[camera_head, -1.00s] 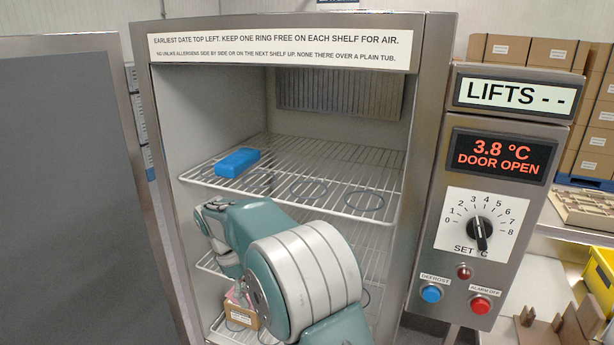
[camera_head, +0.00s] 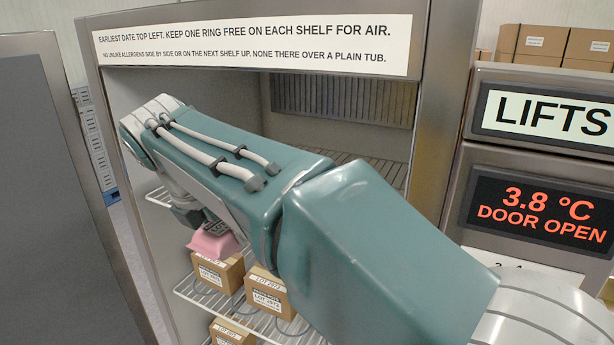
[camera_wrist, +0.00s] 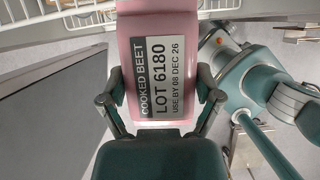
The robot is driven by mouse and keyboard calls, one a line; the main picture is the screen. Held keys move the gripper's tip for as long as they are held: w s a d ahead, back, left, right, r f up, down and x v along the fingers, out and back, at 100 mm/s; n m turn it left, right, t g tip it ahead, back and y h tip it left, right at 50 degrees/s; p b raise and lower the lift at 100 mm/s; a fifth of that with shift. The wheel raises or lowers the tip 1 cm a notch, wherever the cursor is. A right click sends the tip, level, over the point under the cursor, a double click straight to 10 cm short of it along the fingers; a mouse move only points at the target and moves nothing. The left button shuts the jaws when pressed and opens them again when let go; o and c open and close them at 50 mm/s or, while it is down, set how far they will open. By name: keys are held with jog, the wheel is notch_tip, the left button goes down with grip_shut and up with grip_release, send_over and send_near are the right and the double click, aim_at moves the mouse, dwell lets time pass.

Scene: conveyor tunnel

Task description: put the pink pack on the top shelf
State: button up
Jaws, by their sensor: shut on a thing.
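The pink pack (camera_wrist: 132,38) is held between the fingers of my gripper (camera_wrist: 160,92) in the wrist view. Its label reads COOKED BEET, LOT 6180, USE BY 08 DEC 26. In the head view the pink pack (camera_head: 213,247) shows under my gripper (camera_head: 208,226), low at the left side of the open cabinet, in front of or just above a brown carton. The top shelf (camera_head: 158,197) is a white wire rack. My arm covers most of it, and only its left edge and right back part show.
Labelled brown cartons (camera_head: 268,290) stand on the lower wire shelf (camera_head: 190,290). The open door (camera_head: 60,190) is at left. A control panel (camera_head: 540,205) reading 3.8 °C, DOOR OPEN is at right. A header sign (camera_head: 250,44) asks for one ring free per shelf.

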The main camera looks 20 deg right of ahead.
jog(key=shift+s+r+n, duration=0.1)
jog(key=shift+r+n, duration=0.2)
jog(key=shift+a+r, duration=0.1)
jog(key=shift+a, duration=0.1)
jog(key=shift+w, duration=0.4)
jog(key=w+d, duration=1.1)
jog(key=d, duration=0.1)
jog(key=shift+w, duration=0.5)
notch_tip(320, 180, down, 3)
jog(key=shift+d+f, duration=0.25)
